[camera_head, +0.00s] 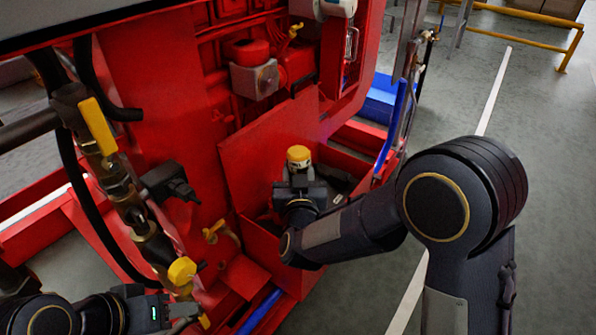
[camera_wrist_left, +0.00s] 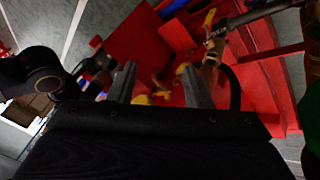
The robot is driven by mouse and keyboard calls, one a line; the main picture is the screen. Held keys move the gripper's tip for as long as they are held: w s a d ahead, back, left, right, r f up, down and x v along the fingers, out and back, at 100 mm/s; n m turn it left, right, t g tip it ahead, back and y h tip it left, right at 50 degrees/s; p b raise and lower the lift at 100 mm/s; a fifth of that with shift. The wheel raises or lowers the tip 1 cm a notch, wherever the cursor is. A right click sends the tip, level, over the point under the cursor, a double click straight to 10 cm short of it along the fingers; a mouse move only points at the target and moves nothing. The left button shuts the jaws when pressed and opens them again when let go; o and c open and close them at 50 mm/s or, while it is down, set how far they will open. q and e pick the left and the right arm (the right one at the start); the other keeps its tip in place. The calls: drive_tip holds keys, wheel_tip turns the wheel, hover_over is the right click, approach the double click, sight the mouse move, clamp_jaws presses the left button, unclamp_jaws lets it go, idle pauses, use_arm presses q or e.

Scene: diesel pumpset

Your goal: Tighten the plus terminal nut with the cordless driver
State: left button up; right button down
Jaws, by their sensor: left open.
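My left gripper (camera_head: 192,318) is at the lower left of the head view, below a brass pipe with yellow handles. In the left wrist view its two grey fingers (camera_wrist_left: 158,88) stand apart with nothing between them. My right gripper (camera_head: 300,192) is over a red open-topped box (camera_head: 262,245) at the machine's side. A yellow-topped upright thing (camera_head: 299,157) shows right at it; it may be the cordless driver, but the fingers' hold on it is hidden. The plus terminal nut is not discernible; the box's inside is mostly covered by my right arm.
The red pumpset (camera_head: 150,110) fills the left and middle. The brass pipe (camera_head: 118,180) with a yellow lever (camera_head: 97,125) and black hoses stands above my left gripper. A blue hose (camera_head: 391,130) rises right of the box. The grey floor (camera_head: 545,140) at right is clear.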

drive_tip(key=shift+f+b, duration=0.35)
drive_tip(key=shift+b, duration=0.15)
idle(0.3)
drive_tip(key=shift+r, duration=0.2)
idle(0.4)
drive_tip(key=shift+f+b, duration=0.3)
drive_tip(key=shift+f, duration=0.2)
idle(0.9)
drive_tip(key=shift+r+p, duration=1.95)
drive_tip(key=shift+r, duration=0.75)
